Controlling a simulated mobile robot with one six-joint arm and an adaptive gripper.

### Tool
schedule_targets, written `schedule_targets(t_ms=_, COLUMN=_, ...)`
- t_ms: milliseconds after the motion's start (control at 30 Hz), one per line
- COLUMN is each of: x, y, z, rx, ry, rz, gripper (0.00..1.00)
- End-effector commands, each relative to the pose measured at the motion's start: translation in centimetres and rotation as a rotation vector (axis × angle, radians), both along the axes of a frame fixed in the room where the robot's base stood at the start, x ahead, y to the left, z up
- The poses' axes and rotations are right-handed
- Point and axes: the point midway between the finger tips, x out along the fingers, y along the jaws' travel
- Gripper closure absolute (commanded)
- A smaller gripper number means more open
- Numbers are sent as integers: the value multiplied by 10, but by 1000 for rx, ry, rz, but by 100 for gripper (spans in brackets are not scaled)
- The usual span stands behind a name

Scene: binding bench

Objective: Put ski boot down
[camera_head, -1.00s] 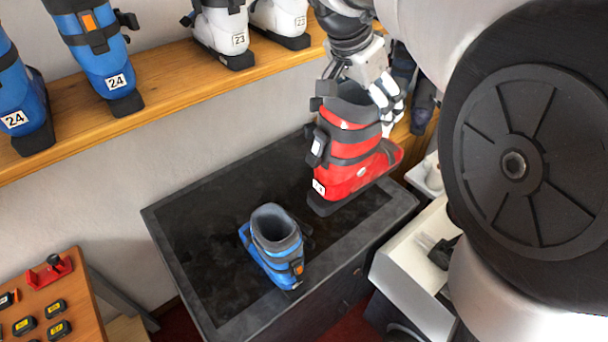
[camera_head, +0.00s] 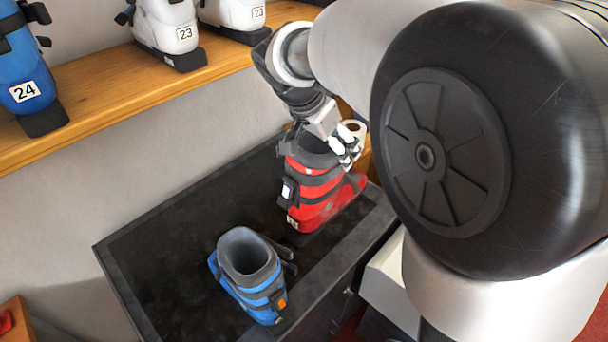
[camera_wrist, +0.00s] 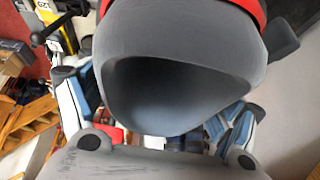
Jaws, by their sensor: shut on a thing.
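A red ski boot (camera_head: 325,190) with grey straps stands upright at the right part of the dark bench top (camera_head: 190,219). I cannot tell whether its sole touches the bench. My gripper (camera_head: 340,150) is at the boot's upper cuff and shut on it. In the wrist view the boot's grey cuff opening (camera_wrist: 180,85) fills the middle, with a red edge above. The gripper's fingers are partly hidden there. A blue ski boot (camera_head: 250,275) stands on the bench, to the left and nearer, apart from the red one.
A wooden shelf (camera_head: 120,97) along the wall carries a blue boot marked 24 (camera_head: 28,75) and white boots marked 23 (camera_head: 170,30). The bench's far left is bare.

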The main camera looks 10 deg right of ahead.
Motion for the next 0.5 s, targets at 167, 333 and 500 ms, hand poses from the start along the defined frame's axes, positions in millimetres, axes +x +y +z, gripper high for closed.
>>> schedule_targets(t_ms=167, x=0, y=0, z=-44, rx=-2, ry=0, rz=0, gripper=56)
schedule_targets(t_ms=333, x=0, y=0, z=-79, rx=0, ry=-1, rz=0, gripper=56)
schedule_targets(t_ms=500, x=1, y=0, z=-97, rx=0, ry=-4, rz=0, gripper=56)
